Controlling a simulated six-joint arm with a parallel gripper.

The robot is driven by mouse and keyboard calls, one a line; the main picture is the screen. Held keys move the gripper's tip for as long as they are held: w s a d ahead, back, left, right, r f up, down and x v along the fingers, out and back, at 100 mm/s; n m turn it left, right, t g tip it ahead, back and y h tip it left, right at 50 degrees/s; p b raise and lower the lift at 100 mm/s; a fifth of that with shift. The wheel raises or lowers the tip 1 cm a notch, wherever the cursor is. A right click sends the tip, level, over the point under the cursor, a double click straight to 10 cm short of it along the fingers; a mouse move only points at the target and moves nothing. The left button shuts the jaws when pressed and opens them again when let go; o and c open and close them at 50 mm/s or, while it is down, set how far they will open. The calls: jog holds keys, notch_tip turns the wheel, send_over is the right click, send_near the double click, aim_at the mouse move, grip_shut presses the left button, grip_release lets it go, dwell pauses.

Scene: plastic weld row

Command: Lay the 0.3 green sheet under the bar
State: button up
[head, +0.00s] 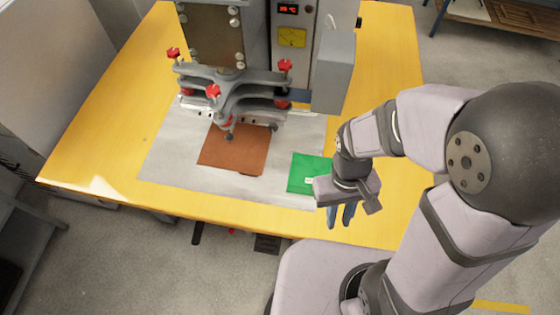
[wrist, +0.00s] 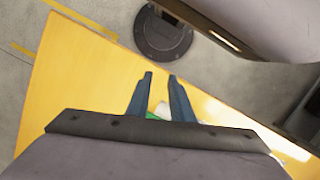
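A green sheet (head: 304,170) with a small white label lies at the right side of the grey metal plate (head: 172,165); the label's text is too small to read. My gripper (head: 341,222) is beside its lower right corner, over the table's front part, and partly hides that corner. Its two blue-grey fingers (wrist: 160,76) are apart, with nothing seen clamped at the tips. A sliver of green (wrist: 152,116) shows between the finger bases in the wrist view. The bar (head: 225,118) is part of the grey press, above the back edge of a brown sheet (head: 238,152).
The grey press carries several red knobs (head: 213,91). A control box (head: 292,45) with a red display stands behind, and a grey box (head: 335,72) juts out at right. The yellow table (head: 385,80) is clear at right and left.

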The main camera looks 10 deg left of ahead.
jog(key=a+f+n+h+p, duration=0.2)
jog(key=a+f+n, duration=0.15)
jog(key=a, duration=0.25)
jog(key=n+t, duration=0.1)
jog(key=n, duration=0.5)
send_over(289, 190)
jog(key=s+a, duration=0.2)
jog(key=s, duration=0.2)
jog(key=f, duration=0.3)
jog(key=shift+w+d+f+h, duration=0.1)
jog(key=shift+d+f+h, duration=0.15)
jog(key=shift+f+h, duration=0.05)
jog(key=shift+w+a+r+n+t, duration=0.2)
jog(key=shift+w+a+r+n, duration=0.05)
jog(key=shift+w+n, duration=0.45)
jog(key=shift+w+a+r+n+t, duration=0.2)
jog(key=shift+w+a+r+n, duration=0.1)
jog(key=shift+w+n, duration=0.35)
jog(key=shift+w+a+r+n+t, duration=0.25)
jog(key=shift+w+n, duration=0.3)
jog(key=shift+n, duration=0.25)
jog(key=shift+f, duration=0.2)
jog(key=shift+b+x, duration=2.95)
jog(key=shift+x, duration=0.9)
jog(key=shift+s, duration=0.1)
jog(key=shift+c, duration=0.6)
